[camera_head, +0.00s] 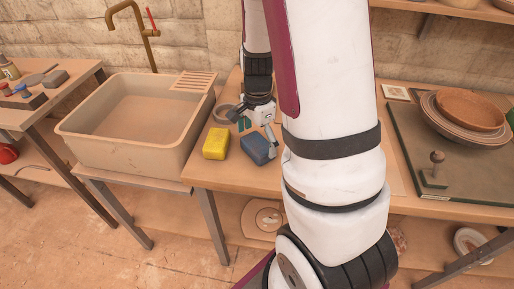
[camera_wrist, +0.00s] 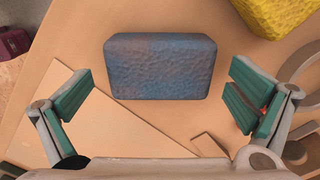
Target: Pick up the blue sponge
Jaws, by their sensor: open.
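The blue sponge (camera_head: 258,147) lies on the wooden table right of the sink in the head view. In the wrist view the blue sponge (camera_wrist: 160,67) lies flat just beyond and between my open fingers, with a gap on each side. My gripper (camera_wrist: 157,105) has green finger pads and holds nothing. In the head view my gripper (camera_head: 258,123) is low over the table at the sponge, partly hidden by my own arm.
A yellow sponge (camera_head: 216,143) lies close to the left of the blue one; it also shows in the wrist view (camera_wrist: 275,14). A beige sink (camera_head: 188,126) with a brass tap (camera_head: 148,35) stands left. A brown bowl (camera_head: 470,108) on plates sits at the right.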

